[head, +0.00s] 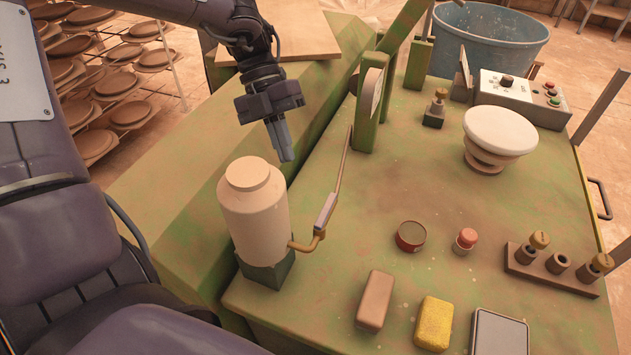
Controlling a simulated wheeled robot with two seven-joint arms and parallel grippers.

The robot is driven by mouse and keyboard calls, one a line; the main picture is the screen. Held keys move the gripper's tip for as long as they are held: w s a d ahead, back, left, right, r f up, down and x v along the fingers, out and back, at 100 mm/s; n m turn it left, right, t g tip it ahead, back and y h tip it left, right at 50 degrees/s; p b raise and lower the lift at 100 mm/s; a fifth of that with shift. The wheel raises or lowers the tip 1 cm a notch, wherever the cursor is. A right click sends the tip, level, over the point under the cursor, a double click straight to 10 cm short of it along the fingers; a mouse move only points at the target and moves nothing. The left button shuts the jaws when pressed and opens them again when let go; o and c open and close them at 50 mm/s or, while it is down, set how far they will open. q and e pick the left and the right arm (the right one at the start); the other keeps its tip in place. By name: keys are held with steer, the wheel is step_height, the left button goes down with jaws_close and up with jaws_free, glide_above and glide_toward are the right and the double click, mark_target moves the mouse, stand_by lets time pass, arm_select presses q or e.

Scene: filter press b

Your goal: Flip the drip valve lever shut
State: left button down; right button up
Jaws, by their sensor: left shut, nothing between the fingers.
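A cream canister (254,214) with a lid stands on a dark green block (267,272) at the table's left edge. A brass elbow pipe (308,243) comes out of its right side. A grey lever handle (326,213) rises tilted from the pipe's end, and a thin brown rod (343,165) continues upward beyond it. I take this for the drip valve lever. My left gripper (285,158) points down, shut and empty, above and behind the canister, left of the rod and apart from it. My right gripper is not in view.
A green upright with a round plate (371,95) stands behind the rod. A white round-topped piece (499,131), a control box (519,95), a red tin (410,236) and several blocks sit on the green table (440,190). Its middle is mostly clear.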

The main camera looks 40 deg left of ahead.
mark_target(326, 210)
arm_select(q)
steer(key=d+f, duration=0.1)
steer(key=d, duration=0.1)
steer(key=d+f+p, duration=0.1)
steer(key=d+f, duration=0.1)
steer(key=s+d+f, duration=0.1)
steer(key=d+f, duration=0.1)
steer(key=shift+d+p, duration=0.25)
steer(key=shift+p, duration=0.1)
steer(key=shift+w+d, duration=0.1)
steer(key=shift+d, duration=0.3)
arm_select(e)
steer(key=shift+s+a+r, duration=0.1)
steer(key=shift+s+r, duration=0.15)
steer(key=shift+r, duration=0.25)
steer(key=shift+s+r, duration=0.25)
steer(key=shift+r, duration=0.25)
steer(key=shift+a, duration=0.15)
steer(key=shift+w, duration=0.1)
